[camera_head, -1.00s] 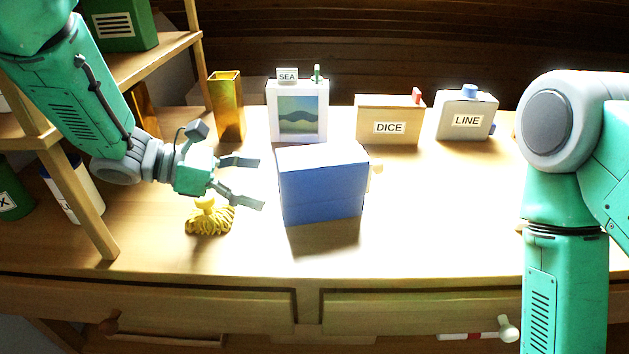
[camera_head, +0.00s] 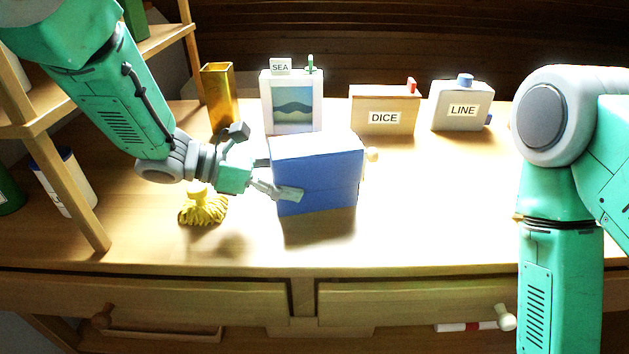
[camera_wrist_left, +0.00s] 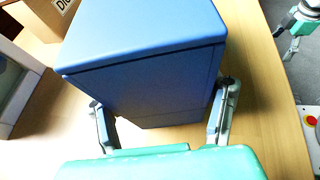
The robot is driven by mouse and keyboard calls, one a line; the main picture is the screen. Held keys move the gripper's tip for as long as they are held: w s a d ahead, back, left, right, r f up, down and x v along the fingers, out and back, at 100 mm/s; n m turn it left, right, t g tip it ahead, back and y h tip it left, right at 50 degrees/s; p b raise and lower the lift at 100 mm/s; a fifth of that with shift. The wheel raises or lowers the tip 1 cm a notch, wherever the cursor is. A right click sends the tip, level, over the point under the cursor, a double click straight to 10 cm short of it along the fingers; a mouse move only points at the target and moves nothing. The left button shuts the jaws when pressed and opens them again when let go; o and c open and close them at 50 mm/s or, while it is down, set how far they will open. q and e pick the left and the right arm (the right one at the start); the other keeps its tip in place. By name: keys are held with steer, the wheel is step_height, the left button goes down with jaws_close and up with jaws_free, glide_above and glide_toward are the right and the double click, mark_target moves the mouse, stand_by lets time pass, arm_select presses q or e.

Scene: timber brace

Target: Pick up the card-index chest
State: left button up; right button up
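The blue chest (camera_head: 322,180), with a pale knob on its right side, stands upright on the desk. I see no label on it, so I cannot confirm it is the card-index chest. My left gripper (camera_head: 283,178) is at its left end, one finger across the near face; the far finger is hidden behind the chest. In the left wrist view the chest (camera_wrist_left: 150,75) sits between the two spread fingers (camera_wrist_left: 164,122); firm contact is not clear. My right gripper (camera_wrist_left: 288,40) shows small at the top right of the left wrist view, fingers apart and empty.
A yellow tasselled thing (camera_head: 203,208) lies just below my left gripper. Behind stand a gold vase (camera_head: 218,98), the SEA box (camera_head: 291,105), the DICE box (camera_head: 385,112) and the LINE box (camera_head: 461,106). A wooden shelf (camera_head: 70,190) stands left. The desk right of the chest is clear.

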mark_target(285, 146)
arm_select(q)
steer(key=shift+c, duration=0.8)
steer(key=shift+r, duration=0.1)
steer(key=shift+a+r, duration=0.1)
steer(key=shift+r, duration=0.25)
step_height(285, 146, up, 9)
steer(key=shift+r+p, duration=0.1)
steer(key=shift+p, duration=1.1)
steer(key=shift+f+b, duration=4.85)
steer(key=shift+f, duration=0.2)
